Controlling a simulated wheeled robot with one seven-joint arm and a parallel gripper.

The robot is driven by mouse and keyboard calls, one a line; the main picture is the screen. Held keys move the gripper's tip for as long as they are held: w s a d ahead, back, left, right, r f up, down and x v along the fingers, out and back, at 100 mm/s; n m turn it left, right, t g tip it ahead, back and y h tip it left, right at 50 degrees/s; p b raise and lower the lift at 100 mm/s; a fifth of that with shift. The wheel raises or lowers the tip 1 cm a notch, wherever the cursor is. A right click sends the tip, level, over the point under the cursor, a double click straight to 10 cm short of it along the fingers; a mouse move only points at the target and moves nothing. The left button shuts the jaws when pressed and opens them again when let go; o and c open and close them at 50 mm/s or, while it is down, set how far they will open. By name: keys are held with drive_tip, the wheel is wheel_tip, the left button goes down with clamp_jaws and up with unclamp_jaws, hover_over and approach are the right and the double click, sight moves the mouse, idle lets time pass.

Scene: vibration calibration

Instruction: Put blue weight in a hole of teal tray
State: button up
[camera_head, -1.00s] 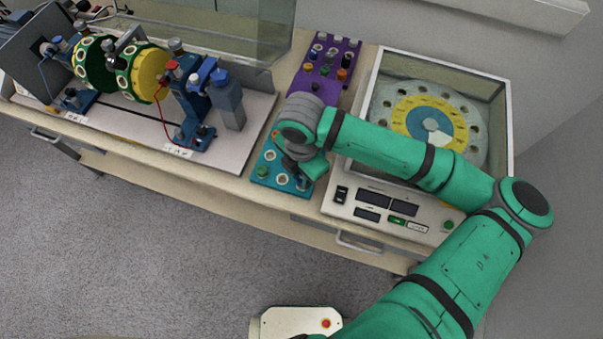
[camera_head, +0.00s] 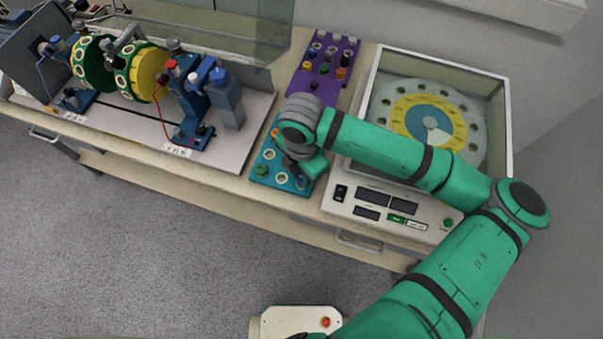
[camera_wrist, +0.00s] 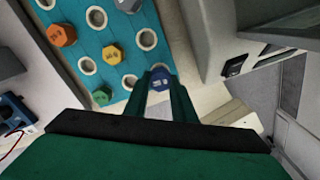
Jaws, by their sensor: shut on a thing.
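The blue weight (camera_wrist: 159,80) is between the fingertips of my gripper (camera_wrist: 161,73) in the wrist view, with its top facing the camera. My gripper is shut on it. It is at the near right corner of the teal tray (camera_wrist: 86,42); the fingers hide its base, so I cannot tell whether it is seated in a hole. The tray also holds an orange weight (camera_wrist: 61,34), a gold weight (camera_wrist: 112,54), a green weight (camera_wrist: 102,94) and a grey weight (camera_wrist: 127,4). Several holes are empty. In the head view my gripper (camera_head: 300,176) is low over the teal tray (camera_head: 272,183).
A purple tray (camera_head: 305,88) with several weights stands behind the teal tray. A glass-covered balancing machine (camera_head: 375,197) with a control panel is close on the right. A rotor rig (camera_head: 225,105) stands on the left. The bench's front edge is near.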

drive_tip(key=shift+f, duration=0.9)
idle(0.6)
drive_tip(key=o, duration=1.1)
wheel_tip(320, 180, up, 11)
drive_tip(key=shift+f, duration=0.1)
